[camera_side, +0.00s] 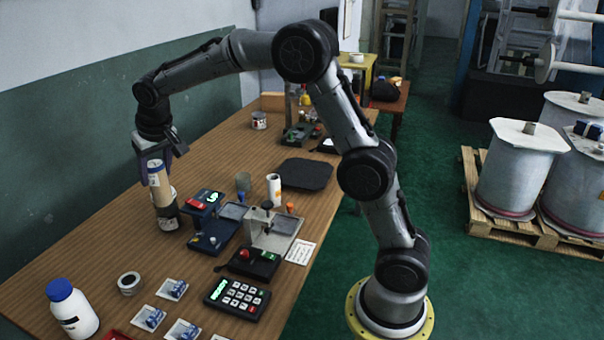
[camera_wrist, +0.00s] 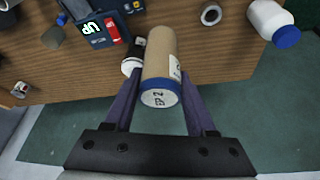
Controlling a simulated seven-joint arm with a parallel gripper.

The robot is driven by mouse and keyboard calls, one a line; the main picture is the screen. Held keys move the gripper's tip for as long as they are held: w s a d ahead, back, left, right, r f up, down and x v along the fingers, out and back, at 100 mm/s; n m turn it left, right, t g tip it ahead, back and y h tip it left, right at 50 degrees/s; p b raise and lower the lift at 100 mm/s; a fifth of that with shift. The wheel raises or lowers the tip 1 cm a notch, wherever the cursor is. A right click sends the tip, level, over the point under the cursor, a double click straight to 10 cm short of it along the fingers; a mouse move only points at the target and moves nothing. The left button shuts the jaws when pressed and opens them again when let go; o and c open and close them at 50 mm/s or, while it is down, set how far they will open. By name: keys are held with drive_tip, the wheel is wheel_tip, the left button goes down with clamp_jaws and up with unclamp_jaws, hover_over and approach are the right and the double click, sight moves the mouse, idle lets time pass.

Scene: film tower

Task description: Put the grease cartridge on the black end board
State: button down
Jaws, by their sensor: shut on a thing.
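The grease cartridge (camera_side: 160,181) is a tan cardboard tube with a blue-rimmed pale end. In the wrist view the cartridge (camera_wrist: 161,62) points its end, marked "EP 2", at the camera. My gripper (camera_side: 157,160) is shut on it near that end and holds it upright at the table's left side; the fingers also show in the wrist view (camera_wrist: 158,101). A flat black board (camera_side: 303,174) with rounded corners, seemingly the black end board, lies bare near the table's far right edge, well to the right of my gripper.
A white jar with a dark band (camera_side: 168,216) stands just behind or below the cartridge; contact is unclear. Blue devices (camera_side: 212,232), a grey cup (camera_side: 243,182) and a white roll (camera_side: 274,188) stand between cartridge and board. A blue-capped bottle (camera_side: 72,309) stands at the near left.

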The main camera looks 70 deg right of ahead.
drive_tip(key=s+d+m+g+h, duration=0.1)
drive_tip(key=s+d+m, duration=0.35)
drive_tip(key=d, duration=0.85)
drive_tip(key=s+d+m+g+h, duration=0.1)
drive_tip(key=s+d+m, duration=0.1)
drive_tip(key=s+d, duration=0.8)
drive_tip(key=s+d+m+g+h, duration=0.15)
drive_tip(key=s+d+m, duration=0.35)
drive_tip(key=s+d, duration=0.85)
drive_tip(key=shift+w+d+f, duration=1.5)
drive_tip(key=shift+d+f, duration=0.7)
drive_tip(key=shift+f, duration=0.85)
drive_tip(key=shift+w+d+f, duration=1.45)
drive_tip(key=shift+d+f, duration=0.7)
drive_tip(key=shift+f, duration=0.95)
drive_tip(key=shift+w+d+f, duration=1.5)
drive_tip(key=shift+d+f, duration=0.7)
drive_tip(key=shift+f, duration=0.85)
drive_tip(key=shift+f, duration=0.15)
